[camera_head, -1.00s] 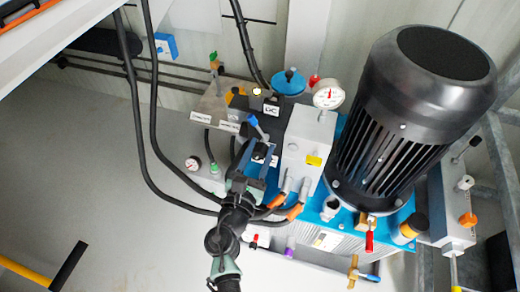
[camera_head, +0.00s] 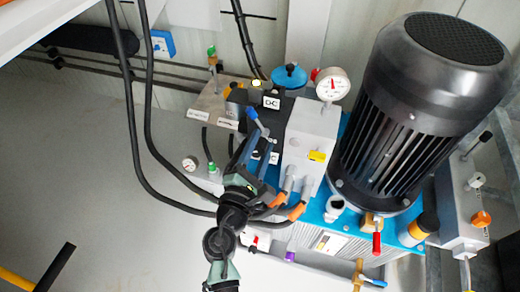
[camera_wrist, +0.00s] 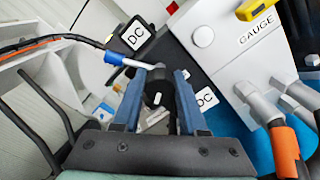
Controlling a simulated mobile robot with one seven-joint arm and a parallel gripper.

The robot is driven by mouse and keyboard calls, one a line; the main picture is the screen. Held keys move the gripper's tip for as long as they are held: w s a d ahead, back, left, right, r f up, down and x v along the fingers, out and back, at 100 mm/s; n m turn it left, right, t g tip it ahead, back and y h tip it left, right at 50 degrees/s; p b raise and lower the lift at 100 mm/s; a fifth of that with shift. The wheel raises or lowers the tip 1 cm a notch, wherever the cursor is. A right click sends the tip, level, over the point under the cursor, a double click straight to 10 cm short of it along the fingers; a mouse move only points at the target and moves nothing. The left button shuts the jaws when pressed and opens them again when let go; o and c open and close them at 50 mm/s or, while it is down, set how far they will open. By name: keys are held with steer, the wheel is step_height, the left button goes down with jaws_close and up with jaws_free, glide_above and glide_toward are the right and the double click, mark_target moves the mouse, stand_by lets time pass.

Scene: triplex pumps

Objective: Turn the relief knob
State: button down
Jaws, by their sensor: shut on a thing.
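A small black round knob (camera_wrist: 157,88) sits between my gripper's blue fingers in the wrist view; no label on it can be read, so I cannot confirm that it is the relief knob. My gripper (camera_wrist: 154,78) is shut on this knob, one finger on each side. In the head view my gripper (camera_head: 260,150) reaches in from below, at the black valve block left of the light grey block. The knob is hidden there by the fingers. A lever with a blue grip (camera_wrist: 120,59) and a metal rod ends close above the knob.
The light grey gauge block (camera_head: 311,135) with its dial gauge (camera_head: 332,85) stands just right of my gripper. Orange-sleeved hose fittings (camera_wrist: 284,150) are close on the right. The large black motor (camera_head: 425,100) stands farther right. Black hoses (camera_head: 140,130) hang left; open floor lies beyond.

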steer(key=shift+f+m+b, duration=0.1)
steer(key=shift+m+b, duration=0.9)
steer(key=shift+m, duration=0.9)
steer(key=shift+c, duration=2.2)
jaws_free()
steer(key=shift+s, duration=0.15)
steer(key=p+v, duration=0.1)
steer(key=v, duration=1.1)
steer(key=shift+s+p, duration=0.35)
steer(key=shift+a, duration=0.15)
